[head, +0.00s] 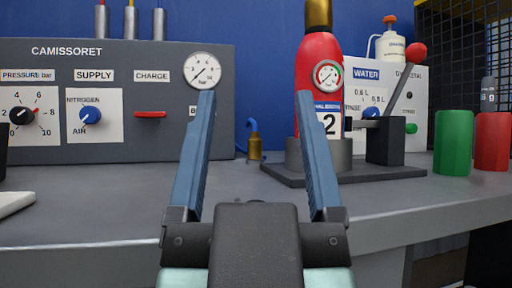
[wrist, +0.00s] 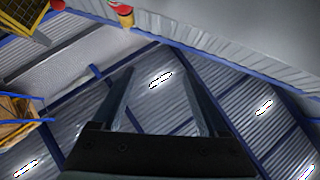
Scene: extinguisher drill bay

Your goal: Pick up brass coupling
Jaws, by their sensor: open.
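The brass coupling (head: 254,148) is a small brass-coloured piece with a blue hose at its top. It stands at the back of the grey bench, between the control panel and the red extinguisher. My gripper (head: 255,96) is open and empty, its two blue-grey fingers wide apart. In the head view the coupling shows between the fingers, beyond them and apart from them. My gripper also shows in the wrist view (wrist: 157,74), with nothing between its fingers. I cannot make out the coupling in the wrist view.
The grey control panel (head: 120,140) with knobs stands at the left. The red extinguisher (head: 318,75) sits in a holder on a dark base at right. A lever stand (head: 385,140), a green cup (head: 453,145) and a red cup (head: 492,145) are further right. The front bench top is clear.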

